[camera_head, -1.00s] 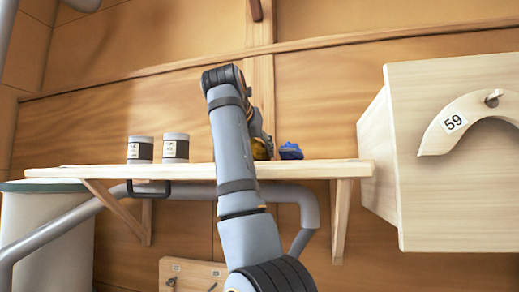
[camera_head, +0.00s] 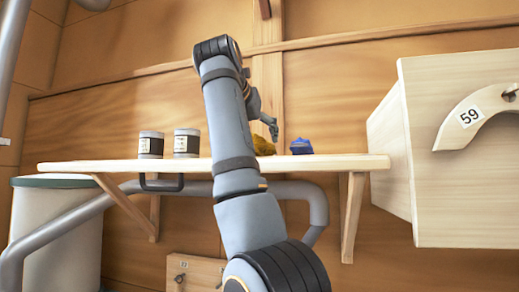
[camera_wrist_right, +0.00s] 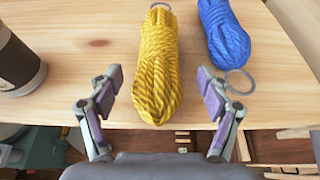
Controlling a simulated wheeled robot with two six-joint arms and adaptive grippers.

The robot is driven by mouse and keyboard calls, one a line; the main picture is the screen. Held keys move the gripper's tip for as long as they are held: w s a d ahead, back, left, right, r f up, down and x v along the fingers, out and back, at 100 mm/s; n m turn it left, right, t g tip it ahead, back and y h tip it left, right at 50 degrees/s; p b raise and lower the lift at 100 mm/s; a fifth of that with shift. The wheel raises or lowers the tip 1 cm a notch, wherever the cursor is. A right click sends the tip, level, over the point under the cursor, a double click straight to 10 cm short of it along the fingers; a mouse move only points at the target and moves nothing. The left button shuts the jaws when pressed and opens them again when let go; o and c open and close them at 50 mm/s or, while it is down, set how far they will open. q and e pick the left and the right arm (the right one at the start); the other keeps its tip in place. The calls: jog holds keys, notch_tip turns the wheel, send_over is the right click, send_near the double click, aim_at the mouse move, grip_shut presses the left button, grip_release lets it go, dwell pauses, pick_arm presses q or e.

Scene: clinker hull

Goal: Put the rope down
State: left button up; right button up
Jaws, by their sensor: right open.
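A coiled yellow rope (camera_head: 263,145) lies on the wooden shelf (camera_head: 110,167). A coiled blue rope (camera_head: 301,146) lies to its right. In the right wrist view, the yellow rope (camera_wrist_right: 157,62) has a metal ring at its far end, and the blue rope (camera_wrist_right: 223,35) has a ring at its near end. My right gripper (camera_head: 268,122) is just above the yellow rope. In the right wrist view, its open fingers (camera_wrist_right: 159,80) are apart, one on each side of the yellow rope, with gaps between. My left gripper is not in view.
Two dark, labelled cans (camera_head: 150,145) (camera_head: 187,143) stand on the shelf to the left. A wooden box with a 59 label (camera_head: 440,180) is at the right. A pale bin (camera_head: 60,235) stands below left. Some shelf surface between cans and ropes is hidden by my arm.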

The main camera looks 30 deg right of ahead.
jog(key=v, duration=0.8)
jog(key=shift+s, duration=0.2)
